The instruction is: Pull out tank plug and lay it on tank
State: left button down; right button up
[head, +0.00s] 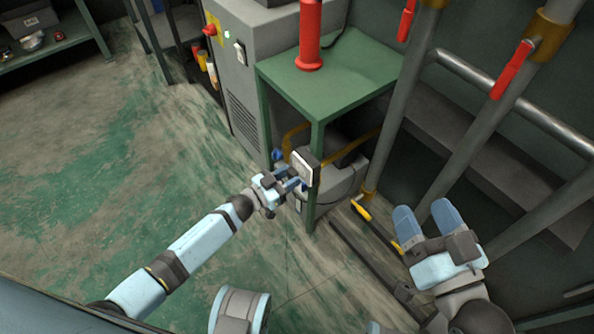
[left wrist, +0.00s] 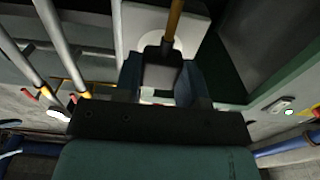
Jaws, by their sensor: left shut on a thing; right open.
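My left gripper (head: 291,184) reaches in at the front of the green stand, beside a white-faced box (head: 303,167) at the stand's leg. In the left wrist view, its fingers (left wrist: 160,82) are shut on a dark block with a yellow hose rising from it, which looks like the tank plug (left wrist: 161,72). A pale surface (left wrist: 188,30) lies behind the plug. The grey-white tank (head: 338,185) appears to be under the stand, partly hidden; whether the plug is still seated cannot be told. My right gripper (head: 426,222) is open and empty at the right.
The green stand (head: 350,80) carries a red cylinder (head: 310,40). A grey cabinet (head: 235,85) stands to its left. Grey pipes with red handles (head: 511,70) rise on the right. A yellow-ended bar (head: 375,222) lies near my right gripper. The floor at left is clear.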

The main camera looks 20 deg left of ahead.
aim_at(289, 177)
pick_arm(q)
jog(key=shift+p+v, duration=0.8)
jog(key=shift+v, duration=1.35)
